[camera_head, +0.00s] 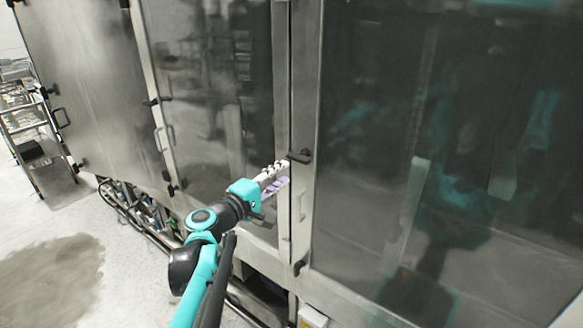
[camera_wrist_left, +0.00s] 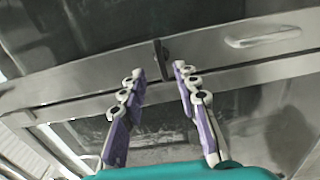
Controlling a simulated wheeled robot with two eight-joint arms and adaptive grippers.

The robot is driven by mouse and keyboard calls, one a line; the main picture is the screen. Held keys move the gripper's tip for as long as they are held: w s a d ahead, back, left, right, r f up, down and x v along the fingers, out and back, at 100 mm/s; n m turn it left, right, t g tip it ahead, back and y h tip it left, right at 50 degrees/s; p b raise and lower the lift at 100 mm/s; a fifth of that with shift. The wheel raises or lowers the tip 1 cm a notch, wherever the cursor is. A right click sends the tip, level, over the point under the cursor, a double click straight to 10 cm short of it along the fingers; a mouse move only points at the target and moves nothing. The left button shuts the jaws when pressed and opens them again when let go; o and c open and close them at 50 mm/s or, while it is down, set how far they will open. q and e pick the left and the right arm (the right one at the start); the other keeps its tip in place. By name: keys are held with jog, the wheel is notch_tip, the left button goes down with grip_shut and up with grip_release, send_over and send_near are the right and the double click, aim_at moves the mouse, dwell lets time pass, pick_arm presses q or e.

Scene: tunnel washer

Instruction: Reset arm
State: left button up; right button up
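My left arm comes in from the bottom of the head view. Its left gripper (camera_head: 275,178) is in front of the washer's door frame, close to a black door latch (camera_head: 300,156). In the left wrist view, the left gripper (camera_wrist_left: 157,76) has its two purple-padded fingers apart with nothing between them. The black latch (camera_wrist_left: 161,58) shows just beyond the fingertips, in line with the gap; whether they touch it cannot be told. My right gripper is not in view.
The washer's large glass door (camera_head: 450,150) fills the right side and looks closed. Another glass door (camera_head: 215,110) and a metal panel (camera_head: 90,80) stand to the left. Pipes (camera_head: 140,215) run low along the base. A metal rack (camera_head: 30,130) stands far left. The floor at lower left is clear.

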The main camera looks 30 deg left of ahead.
pick_arm(q)
jog(key=shift+s, duration=0.9)
jog(key=shift+f, duration=0.15)
jog(key=s+d+f+m+g+h+b, duration=0.1)
jog(key=s+d+f+m+g+b, duration=0.2)
jog(key=d+f, duration=0.4)
jog(key=s+d+f+m+g+h+b, duration=0.1)
jog(key=d+f+m+g+b, duration=0.15)
jog(key=d+f+b, duration=0.55)
jog(key=s+d+f+m+g+b, duration=0.2)
jog(key=d+f+m, duration=0.2)
jog(key=f, duration=0.6)
jog(key=s+d+f+m+g+y+b, duration=0.1)
jog(key=s+f+m+b, duration=0.2)
jog(key=f, duration=0.6)
jog(key=s+d+f+m+g+y+b, duration=0.1)
jog(key=s+f+m+g+y+b, duration=0.1)
jog(key=s+f+m+b, duration=0.2)
jog(key=s+f+b, duration=0.3)
jog(key=f, duration=0.3)
jog(key=shift+s+f+y, duration=0.15)
jog(key=shift+s+y, duration=0.15)
jog(key=shift+s, duration=0.05)
